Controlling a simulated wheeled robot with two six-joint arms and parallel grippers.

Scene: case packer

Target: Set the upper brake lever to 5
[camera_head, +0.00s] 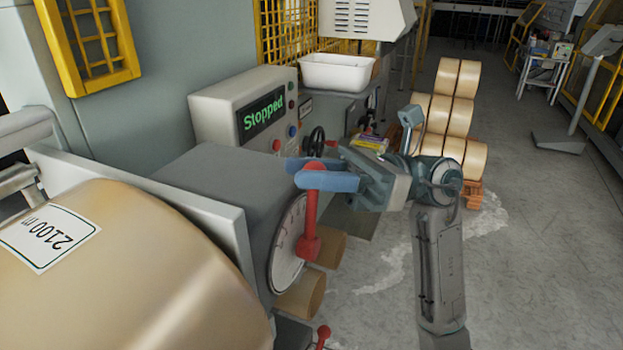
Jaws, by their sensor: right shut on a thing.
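The upper brake lever (309,217) is red and stands about upright in front of a round white dial (289,256) on the grey machine housing. Its numbers are too small to read. My right gripper (313,178) comes in from the right with blue fingers and is shut on the lever near its top. The red tip shows just above the fingers. A second red lever (322,337) shows at the bottom edge, mostly cut off. My left gripper is not in view.
A large film roll (120,280) marked 2100 m fills the lower left. A control box (245,110) reading "Stopped" stands behind the dial housing. A white tub (338,72) and stacked rolls (450,110) are farther back. Open floor (540,240) lies to the right.

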